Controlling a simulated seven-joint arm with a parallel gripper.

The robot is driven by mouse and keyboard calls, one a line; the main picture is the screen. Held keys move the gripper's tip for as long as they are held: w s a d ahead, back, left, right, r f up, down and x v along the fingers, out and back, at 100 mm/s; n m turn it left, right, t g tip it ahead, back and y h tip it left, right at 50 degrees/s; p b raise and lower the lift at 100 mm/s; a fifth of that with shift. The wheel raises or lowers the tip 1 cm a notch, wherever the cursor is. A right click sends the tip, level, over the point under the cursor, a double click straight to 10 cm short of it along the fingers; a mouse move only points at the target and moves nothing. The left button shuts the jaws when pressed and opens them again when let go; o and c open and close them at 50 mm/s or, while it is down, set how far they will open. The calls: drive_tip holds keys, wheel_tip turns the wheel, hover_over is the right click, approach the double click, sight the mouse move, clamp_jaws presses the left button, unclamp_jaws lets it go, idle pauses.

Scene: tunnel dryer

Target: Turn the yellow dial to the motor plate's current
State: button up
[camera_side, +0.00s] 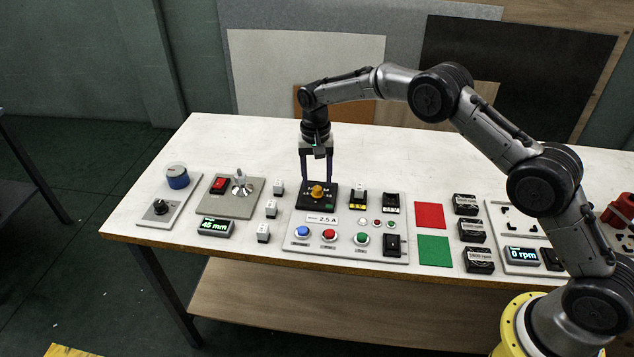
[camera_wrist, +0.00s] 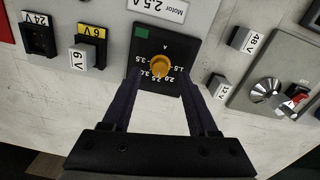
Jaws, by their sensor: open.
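The yellow dial (camera_side: 317,191) sits on a black square plate with a small green patch. In the wrist view the dial (camera_wrist: 161,65) is ringed by white numbers from 1.5 to 3.5 under the letter A. I cannot tell surely which number its pointer marks. The motor plate (camera_side: 322,219) is a white label beside the black plate; it reads "Motor 2.5 A" in the wrist view (camera_wrist: 161,9). My gripper (camera_side: 317,184) points down over the dial, open and empty. Its two dark fingers (camera_wrist: 158,86) stand apart, either side of the dial's near edge; contact is not visible.
White voltage blocks (camera_side: 271,209) stand left of the dial panel, one marked 48 V. Coloured buttons (camera_side: 329,235) line the panel's front. A toggle-switch panel (camera_side: 238,197) stands further left.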

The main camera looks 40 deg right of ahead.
sight(316, 188)
wheel_tip(316, 188, up, 12)
drive_tip(key=shift+a+f, duration=0.15)
drive_tip(key=shift+f, duration=0.1)
drive_tip(key=shift+w, duration=0.1)
